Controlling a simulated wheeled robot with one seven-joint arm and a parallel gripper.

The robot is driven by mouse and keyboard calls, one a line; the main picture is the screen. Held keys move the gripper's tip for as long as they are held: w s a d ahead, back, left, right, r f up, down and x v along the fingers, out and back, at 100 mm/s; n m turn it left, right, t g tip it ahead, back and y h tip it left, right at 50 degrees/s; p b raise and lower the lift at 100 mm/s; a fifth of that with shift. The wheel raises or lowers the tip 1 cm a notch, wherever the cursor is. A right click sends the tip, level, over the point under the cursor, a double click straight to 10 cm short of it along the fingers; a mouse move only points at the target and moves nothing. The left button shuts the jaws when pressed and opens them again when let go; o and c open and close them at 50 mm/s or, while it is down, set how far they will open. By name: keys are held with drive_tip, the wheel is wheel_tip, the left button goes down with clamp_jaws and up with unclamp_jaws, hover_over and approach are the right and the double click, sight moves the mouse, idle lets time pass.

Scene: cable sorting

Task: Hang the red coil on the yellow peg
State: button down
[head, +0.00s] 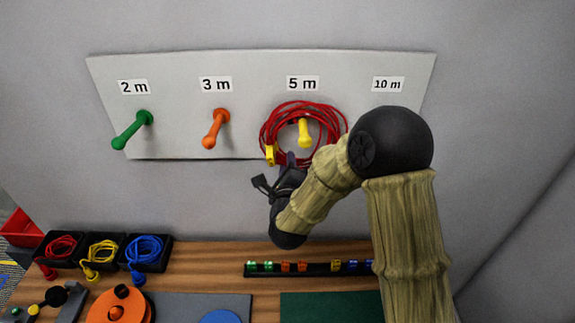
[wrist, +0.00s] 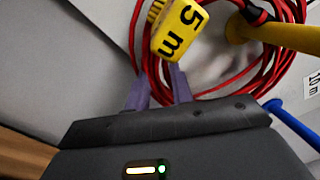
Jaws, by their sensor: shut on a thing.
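The red coil (head: 264,130) is up against the pegboard under the "5 m" label, and its loops surround the yellow peg (head: 305,133). The peg's tip points out through the ring. The wrist view shows the red coil (wrist: 150,75) close up, with the yellow peg (wrist: 285,36) crossing in front of its strands. A yellow "5 m" tag (wrist: 180,32) is on the coil. My gripper (head: 287,160) is at the coil's lower edge. Its purple fingers (wrist: 158,80) are shut on the coil below the tag; the exact grip is partly hidden.
A green peg (head: 132,130) and an orange peg (head: 215,128) to the left are empty. A blue peg (wrist: 290,122) shows in the wrist view; my arm hides it in the head view. Bins with coils (head: 100,250) and a strip of connectors (head: 310,268) lie on the bench below.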

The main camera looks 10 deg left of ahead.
drive_tip(key=c, duration=1.1)
unclamp_jaws()
drive_tip(key=shift+c, duration=0.2)
drive_tip(key=shift+s, duration=0.1)
drive_tip(key=b+v, duration=1.4)
drive_tip(key=v, duration=0.3)
drive_tip(key=shift+b, duration=0.35)
drive_tip(key=shift+d+f, duration=0.1)
